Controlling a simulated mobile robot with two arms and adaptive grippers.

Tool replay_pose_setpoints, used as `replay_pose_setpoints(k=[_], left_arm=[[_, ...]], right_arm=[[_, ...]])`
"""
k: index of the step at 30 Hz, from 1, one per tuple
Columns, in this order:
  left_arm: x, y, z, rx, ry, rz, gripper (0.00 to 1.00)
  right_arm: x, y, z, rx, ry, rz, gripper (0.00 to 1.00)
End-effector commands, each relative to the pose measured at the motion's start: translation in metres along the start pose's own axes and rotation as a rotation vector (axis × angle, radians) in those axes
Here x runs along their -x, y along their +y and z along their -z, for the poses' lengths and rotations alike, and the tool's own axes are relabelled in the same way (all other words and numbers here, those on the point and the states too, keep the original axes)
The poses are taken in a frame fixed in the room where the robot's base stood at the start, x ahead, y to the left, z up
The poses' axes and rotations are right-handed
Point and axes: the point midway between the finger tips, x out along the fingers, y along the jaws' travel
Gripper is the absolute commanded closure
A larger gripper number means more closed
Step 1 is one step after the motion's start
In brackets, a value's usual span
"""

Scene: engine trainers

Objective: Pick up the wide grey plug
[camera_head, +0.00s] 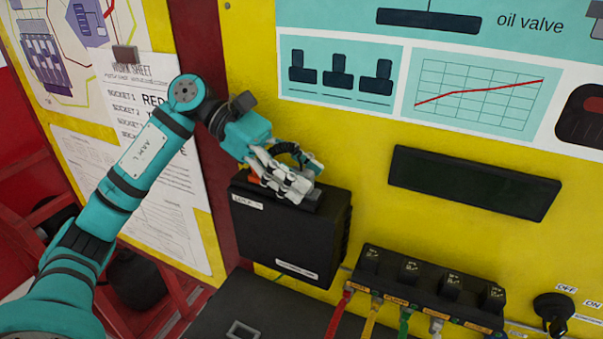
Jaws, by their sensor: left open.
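My left gripper (289,190) is at the top of a black box (283,231) on the yellow panel, with its grey fingers pointing down and right. It is open, with its fingers over the box's top edge. A small orange part (254,177) shows beside the fingers. I cannot clearly make out a wide grey plug; the fingers hide part of the box top. A pale grey cable end (437,325) is at the socket block, but I cannot tell whether it is that plug. My right gripper is not in view.
A black socket block (427,287) with red, yellow, green and grey cables sits lower right of the box. A dark recessed panel (474,183) is above it. A black rotary switch (553,307) is at far right. A dark surface (268,306) lies below the box.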

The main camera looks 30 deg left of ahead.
Motion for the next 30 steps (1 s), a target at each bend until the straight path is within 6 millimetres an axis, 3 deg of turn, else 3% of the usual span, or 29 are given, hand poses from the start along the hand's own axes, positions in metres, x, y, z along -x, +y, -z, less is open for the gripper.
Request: replay_pose_setpoints(k=[7,18,30], left_arm=[[-0.0028,0.0002,0.0006,0.000,0.000,-0.001,0.52],[-0.0024,0.0002,0.0005,0.000,0.000,-0.001,0.99],[-0.0016,0.0003,-0.0010,-0.002,-0.001,-0.002,1.00]], right_arm=[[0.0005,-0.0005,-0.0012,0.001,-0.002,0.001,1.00],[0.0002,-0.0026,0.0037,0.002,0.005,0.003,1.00],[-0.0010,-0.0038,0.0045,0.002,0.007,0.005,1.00]])
